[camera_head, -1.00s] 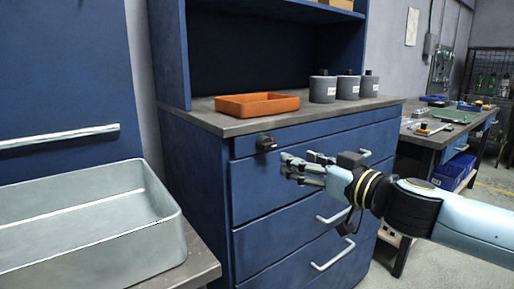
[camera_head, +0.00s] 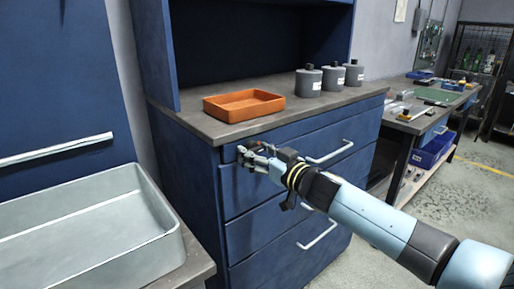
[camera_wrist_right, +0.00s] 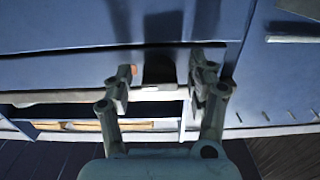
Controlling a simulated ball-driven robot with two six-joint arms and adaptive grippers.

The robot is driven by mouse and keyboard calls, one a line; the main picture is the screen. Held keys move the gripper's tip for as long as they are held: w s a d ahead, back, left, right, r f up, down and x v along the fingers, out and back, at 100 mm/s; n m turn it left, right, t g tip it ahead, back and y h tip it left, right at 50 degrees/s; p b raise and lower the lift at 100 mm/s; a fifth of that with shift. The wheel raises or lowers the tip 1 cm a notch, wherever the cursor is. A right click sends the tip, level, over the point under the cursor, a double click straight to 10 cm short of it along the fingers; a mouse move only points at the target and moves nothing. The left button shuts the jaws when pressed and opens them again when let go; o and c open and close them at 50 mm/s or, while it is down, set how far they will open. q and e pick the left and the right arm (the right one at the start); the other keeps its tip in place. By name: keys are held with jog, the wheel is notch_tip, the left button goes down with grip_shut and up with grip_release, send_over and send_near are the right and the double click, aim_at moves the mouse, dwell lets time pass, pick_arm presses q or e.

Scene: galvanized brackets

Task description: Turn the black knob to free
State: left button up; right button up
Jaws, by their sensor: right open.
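The black knob shows in the right wrist view (camera_wrist_right: 160,66) as a dark block on the blue drawer front, between my right gripper's two fingers. In the head view my right gripper (camera_head: 248,155) is at the left end of the top drawer front (camera_head: 232,180) and mostly covers the knob. The right gripper (camera_wrist_right: 164,82) is open, with one finger on each side of the knob and visible gaps. I cannot tell which way the knob is turned. My left gripper is out of view.
An orange tray (camera_head: 228,114) and several grey canisters (camera_head: 308,82) stand on the cabinet top above. Drawer handles (camera_head: 330,152) stick out right of my gripper. A grey metal bin (camera_head: 60,245) is at the lower left.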

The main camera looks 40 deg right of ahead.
jog(key=shift+c, duration=0.3)
jog(key=c, duration=1.1)
jog(key=shift+o, duration=0.2)
jog(key=shift+n, duration=0.3)
jog(key=n, duration=0.3)
jog(key=shift+d+n, duration=0.1)
jog(key=shift+n, duration=0.2)
jog(key=n, duration=0.4)
jog(key=shift+n, duration=0.3)
jog(key=n, duration=0.4)
jog(key=shift+d+r+n+b, duration=0.1)
jog(key=shift+n+b, duration=0.2)
jog(key=shift+n, duration=2.2)
